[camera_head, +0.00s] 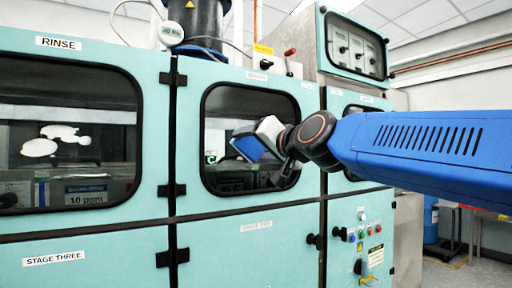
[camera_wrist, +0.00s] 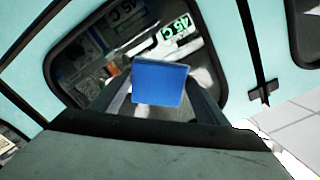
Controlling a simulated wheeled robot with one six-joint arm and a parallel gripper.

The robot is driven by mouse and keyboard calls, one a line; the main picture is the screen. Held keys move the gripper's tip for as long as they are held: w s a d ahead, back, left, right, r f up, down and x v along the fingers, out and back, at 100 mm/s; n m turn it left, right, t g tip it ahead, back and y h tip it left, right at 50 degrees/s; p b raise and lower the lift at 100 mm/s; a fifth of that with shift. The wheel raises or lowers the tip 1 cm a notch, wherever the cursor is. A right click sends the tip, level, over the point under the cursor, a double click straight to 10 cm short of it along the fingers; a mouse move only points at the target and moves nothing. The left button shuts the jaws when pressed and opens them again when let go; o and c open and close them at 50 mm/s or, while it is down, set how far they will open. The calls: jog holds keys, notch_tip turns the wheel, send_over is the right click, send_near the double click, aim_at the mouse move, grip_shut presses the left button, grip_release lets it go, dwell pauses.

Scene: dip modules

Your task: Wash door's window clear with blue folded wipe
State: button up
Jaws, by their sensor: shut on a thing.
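The middle door (camera_head: 258,235) is pale turquoise and shut, with a black-framed window (camera_head: 225,105). My gripper (camera_head: 275,143) is in front of the right half of this window. It is shut on the blue folded wipe (camera_head: 246,147), which is tilted and close to the glass; I cannot tell whether it touches. In the wrist view the wipe (camera_wrist: 160,84) is a flat blue block between the fingers, with the window (camera_wrist: 90,62) behind it. Green readouts show through the glass. The wipe and fingers hide part of the pane.
The left door's window (camera_head: 100,110) has white patches on or behind it. Black hinges (camera_head: 172,190) stand out between the doors. A panel of buttons (camera_head: 362,235) is at lower right. Open floor (camera_head: 450,275) lies to the right.

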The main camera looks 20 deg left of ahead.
jog(key=shift+x, duration=2.3)
jog(key=shift+x, duration=0.95)
jog(key=shift+w+d, duration=1.2)
jog(key=shift+w, duration=0.05)
jog(key=w+d, duration=0.6)
jog(key=w, duration=0.2)
jog(key=shift+d, duration=0.35)
jog(key=shift+f, duration=0.1)
jog(key=shift+s+a, duration=2.3)
jog(key=shift+s, duration=0.3)
jog(key=shift+s+a, duration=2.35)
jog(key=shift+s, duration=0.25)
